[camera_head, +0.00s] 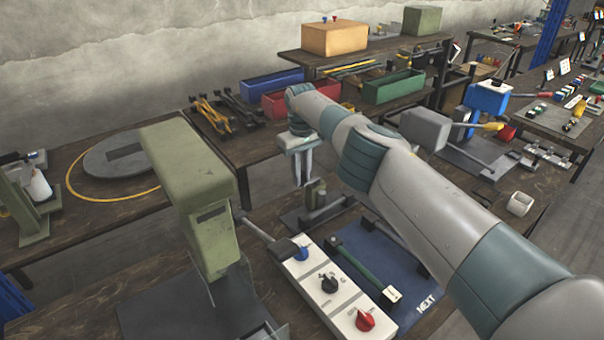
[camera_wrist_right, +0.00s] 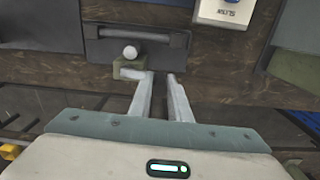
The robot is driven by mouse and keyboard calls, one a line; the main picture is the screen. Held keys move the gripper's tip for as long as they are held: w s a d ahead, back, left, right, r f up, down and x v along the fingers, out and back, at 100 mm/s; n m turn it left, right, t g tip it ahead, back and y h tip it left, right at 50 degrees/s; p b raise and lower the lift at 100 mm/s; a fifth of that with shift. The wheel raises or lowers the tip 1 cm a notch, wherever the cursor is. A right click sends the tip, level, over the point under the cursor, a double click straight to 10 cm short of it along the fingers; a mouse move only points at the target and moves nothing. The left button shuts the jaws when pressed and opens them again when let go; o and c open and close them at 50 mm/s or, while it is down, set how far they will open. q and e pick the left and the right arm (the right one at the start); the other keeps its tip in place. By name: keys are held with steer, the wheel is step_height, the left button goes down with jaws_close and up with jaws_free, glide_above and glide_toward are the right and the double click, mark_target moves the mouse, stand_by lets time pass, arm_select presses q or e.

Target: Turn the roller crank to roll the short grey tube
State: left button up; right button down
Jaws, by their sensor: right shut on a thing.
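The small roller stand (camera_head: 318,208), with olive blocks on a dark base, is on the near bench. In the right wrist view its dark base (camera_wrist_right: 110,52) shows with a dark bar (camera_wrist_right: 135,36), a pale round knob (camera_wrist_right: 130,52) and an olive block (camera_wrist_right: 130,70). My right gripper (camera_head: 303,183) points down just behind the stand. In the wrist view its fingertips (camera_wrist_right: 161,75) are beside the olive block; it is shut on what seems to be the roller crank, its grip hard to see. I cannot make out the short grey tube for sure. My left gripper is out of view.
A tall olive press (camera_head: 190,190) stands at left. A white control box (camera_head: 322,285) with knobs and a blue mat (camera_head: 385,262) lie in front. A pale ring-shaped piece (camera_head: 521,204) is at right. Red (camera_head: 285,100) and green (camera_head: 393,88) bins are behind.

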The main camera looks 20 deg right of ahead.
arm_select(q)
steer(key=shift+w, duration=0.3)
arm_select(e)
steer(key=shift+w+r, duration=0.1)
steer(key=c, duration=1.6)
jaws_free()
steer(key=shift+c, duration=0.2)
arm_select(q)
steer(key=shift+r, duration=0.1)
